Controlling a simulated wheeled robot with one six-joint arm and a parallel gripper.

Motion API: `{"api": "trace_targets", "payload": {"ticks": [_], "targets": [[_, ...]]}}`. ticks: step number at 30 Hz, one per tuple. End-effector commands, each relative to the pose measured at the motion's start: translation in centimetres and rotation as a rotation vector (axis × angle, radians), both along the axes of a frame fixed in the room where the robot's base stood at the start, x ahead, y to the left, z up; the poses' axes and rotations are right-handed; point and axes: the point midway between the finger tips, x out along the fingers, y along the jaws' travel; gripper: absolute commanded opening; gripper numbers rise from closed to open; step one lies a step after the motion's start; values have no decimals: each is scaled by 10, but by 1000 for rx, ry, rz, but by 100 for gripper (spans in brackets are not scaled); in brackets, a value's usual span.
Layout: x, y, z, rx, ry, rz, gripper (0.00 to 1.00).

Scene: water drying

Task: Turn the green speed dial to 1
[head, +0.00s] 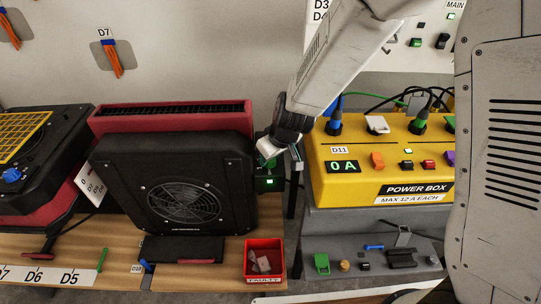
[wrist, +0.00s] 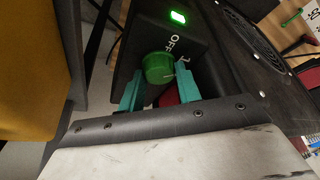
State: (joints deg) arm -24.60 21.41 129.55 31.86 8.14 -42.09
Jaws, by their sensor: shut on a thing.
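The green speed dial (wrist: 158,66) sits on the black control box (wrist: 150,27) of the dryer, with white OFF and 1 printed beside it. My gripper (wrist: 159,76) has its two teal fingers on either side of the dial and is shut on it. Which mark the dial points at is hard to tell. A green light (wrist: 178,17) glows on the box and also shows in the head view (head: 270,182).
A yellow power box (head: 330,190) reading 0 A stands close on the right. A red bin (head: 280,250) marked FAULTY holds grey pieces in front of the dryer. A grey tray (head: 345,268) with small parts lies at the lower right. Cables hang behind.

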Motion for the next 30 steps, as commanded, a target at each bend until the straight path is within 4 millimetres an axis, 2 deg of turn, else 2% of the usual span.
{"api": "trace_targets", "payload": {"ticks": [13, 14, 16, 25, 30], "targets": [[0, 0, 0, 1, -1, -8, 11], [0, 0, 0, 1, -1, -8, 36], [0, 0, 0, 1, -1, -8, 55], [0, 0, 1, 0, -1, -7, 55], [-4, -3, 17, 2, -3, -5, 55]]}}
